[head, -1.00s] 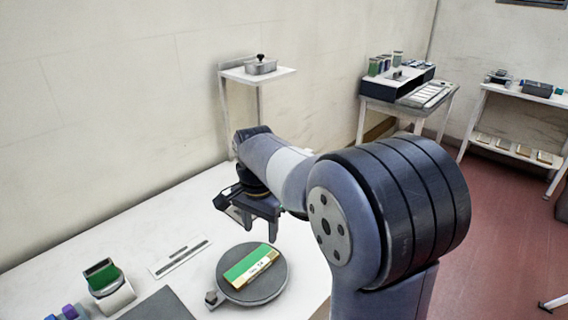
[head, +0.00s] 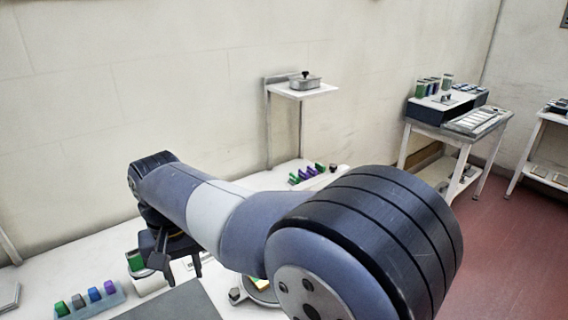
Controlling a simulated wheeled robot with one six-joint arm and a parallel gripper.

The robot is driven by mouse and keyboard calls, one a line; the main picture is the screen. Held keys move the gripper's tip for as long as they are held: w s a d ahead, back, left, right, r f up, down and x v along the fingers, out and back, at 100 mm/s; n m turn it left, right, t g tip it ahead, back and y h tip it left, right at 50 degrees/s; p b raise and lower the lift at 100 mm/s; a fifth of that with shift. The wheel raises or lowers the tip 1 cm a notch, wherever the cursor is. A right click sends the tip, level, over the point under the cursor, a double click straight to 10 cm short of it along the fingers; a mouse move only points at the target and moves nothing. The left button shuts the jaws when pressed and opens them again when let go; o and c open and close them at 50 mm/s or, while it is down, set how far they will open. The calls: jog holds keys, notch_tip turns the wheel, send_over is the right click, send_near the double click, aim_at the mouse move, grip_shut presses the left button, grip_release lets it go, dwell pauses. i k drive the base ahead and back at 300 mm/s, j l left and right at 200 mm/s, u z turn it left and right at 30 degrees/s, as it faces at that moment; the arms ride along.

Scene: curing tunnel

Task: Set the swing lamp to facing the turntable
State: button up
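I cannot make out a swing lamp for certain in the head view. The turntable (head: 264,297) is a grey disc at the lower middle, mostly hidden by my arm. Part of a yellow and green block shows on it, and a small dark knob (head: 236,295) stands at its left edge. My gripper (head: 178,262) points down at the lower left, with its two fingers apart and nothing seen between them. Behind and below it is a white block with a green top (head: 135,262), partly covered by the gripper.
A rack of coloured blocks (head: 90,299) lies at the lower left, beside a dark grey mat (head: 180,303). Another row of coloured blocks (head: 308,174) is at the back of the white table. A wall shelf (head: 318,90) holds a lidded metal box. A side table (head: 440,130) stands at right.

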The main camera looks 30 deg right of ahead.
aim_at(318, 181)
jog(key=u, duration=1.9)
jog(key=k+l+u, duration=0.2)
jog(key=u, duration=0.25)
jog(key=k+l+u, duration=0.1)
jog(key=u, duration=0.35)
jog(key=k+u, duration=0.55)
jog(key=k, duration=0.4)
jog(key=k+u, duration=0.15)
jog(key=k, duration=0.35)
jog(key=k+j+u, duration=0.15)
jog(key=k, duration=0.4)
jog(key=k+l+u, duration=0.1)
jog(key=k+u, duration=0.55)
jog(key=u, duration=0.25)
jog(key=k+j+u, duration=0.15)
jog(key=k+u, duration=0.3)
jog(key=k+j+u, duration=0.2)
jog(key=u, duration=0.25)
jog(key=k+l+u, duration=0.45)
jog(key=k+u, duration=0.5)
jog(key=k, duration=0.2)
jog(key=z, duration=4.2)
jog(key=i, duration=0.05)
